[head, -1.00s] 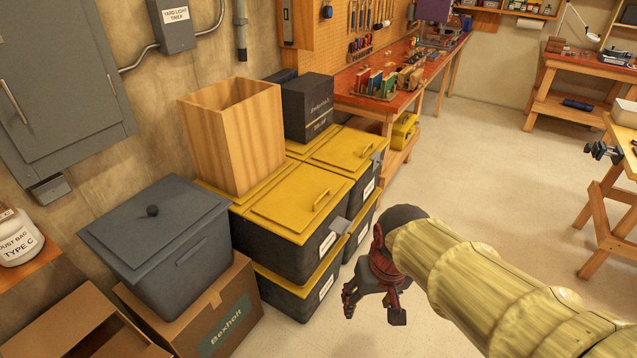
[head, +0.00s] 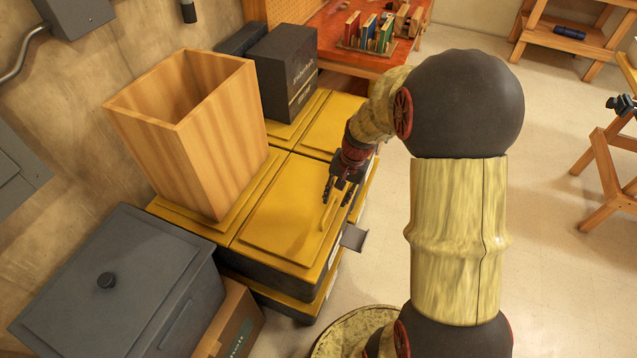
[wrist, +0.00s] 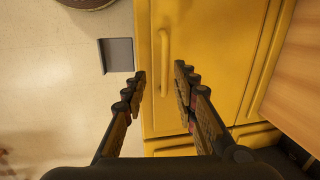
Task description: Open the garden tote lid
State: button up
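A black tote with a yellow lid (head: 283,222) sits on top of a stack, its lid lying shut. A yellow bar handle (head: 327,212) rises near the lid's front edge. I cannot read any tote label here. My gripper (head: 338,195) is open and empty, pointing down over this handle. In the wrist view the handle (wrist: 165,50) runs lengthwise between the spread fingers of my gripper (wrist: 160,74); whether the fingertips are level with it or above it is unclear. A grey plate (head: 353,237) juts from the tote's front; it also shows in the wrist view (wrist: 117,55).
A tall open wooden box (head: 190,130) stands on the yellow surface behind the lid. A black box (head: 283,80) stands farther back. A grey tote with a knobbed lid (head: 115,285) is at the lower left. Open floor lies to the right.

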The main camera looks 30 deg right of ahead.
aim_at(329, 208)
jog(key=shift+m, duration=0.3)
jog(key=f+b, duration=0.1)
jog(key=f, duration=0.1)
jog(key=w+f+b, duration=0.1)
jog(key=f, duration=0.1)
jog(key=w+f+b, duration=0.1)
jog(key=f, duration=0.2)
jog(key=shift+w+a, duration=0.15)
jog(key=shift+a, duration=0.1)
jog(key=shift+c, duration=0.5)
grip_shut()
